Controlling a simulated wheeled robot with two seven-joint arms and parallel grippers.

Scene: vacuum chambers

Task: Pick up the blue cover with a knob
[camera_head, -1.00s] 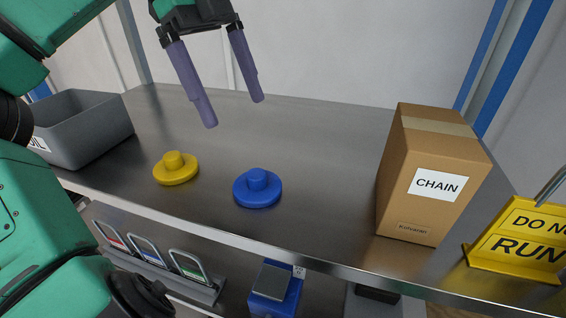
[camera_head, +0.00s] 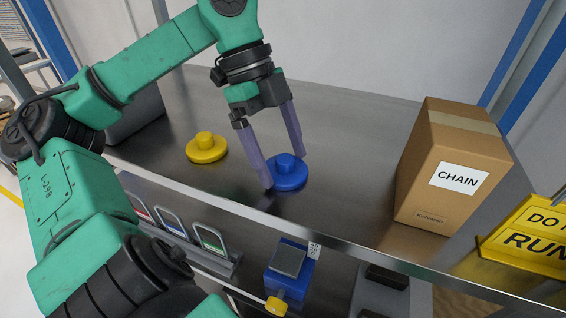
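The blue cover (camera_head: 289,177) is a round disc with a raised knob, lying flat on the metal shelf (camera_head: 330,128). My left gripper (camera_head: 285,170) is over it, pointing down, with its two purple fingers spread apart. One finger reaches down at the cover's left edge, the other at its back right. The knob shows between the fingers, and I cannot tell whether either finger touches the cover. The cover rests on the shelf and is not gripped. My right gripper is not in view.
A similar yellow cover (camera_head: 207,150) lies to the left. A cardboard CHAIN box (camera_head: 455,165) stands at the right, beside a yellow sign (camera_head: 525,240). A grey bin (camera_head: 135,118) is partly behind my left arm. A lower shelf holds a blue device (camera_head: 288,268).

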